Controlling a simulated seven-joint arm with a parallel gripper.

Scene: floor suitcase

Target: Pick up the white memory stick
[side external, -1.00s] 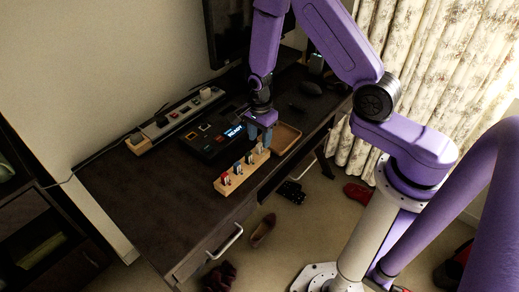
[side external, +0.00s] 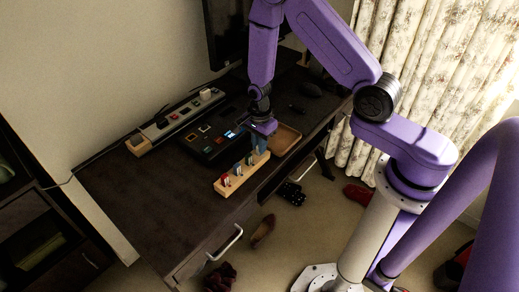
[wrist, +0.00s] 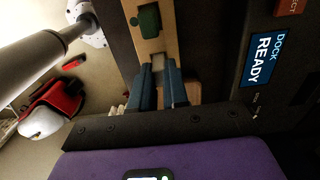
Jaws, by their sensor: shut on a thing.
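A pale wooden holder (side external: 243,174) stands on the dark desk with several small memory sticks in a row. A red stick (side external: 225,179) and a blue stick (side external: 238,168) are toward its near left end. A green stick (wrist: 148,20) stands in the holder in the wrist view. My gripper (side external: 257,146) is at the far right end of the holder, pointing down. In the wrist view its two blue fingers (wrist: 159,68) are shut on a pale piece, the white memory stick (wrist: 158,62), which they mostly hide. I cannot tell whether the stick is clear of its slot.
A black dock with a lit screen (wrist: 263,58) reading DOCK READY lies beside the holder. A shallow wooden tray (side external: 286,139) is just right of my gripper. A power strip (side external: 180,116) lies behind the dock. The desk's left part is clear.

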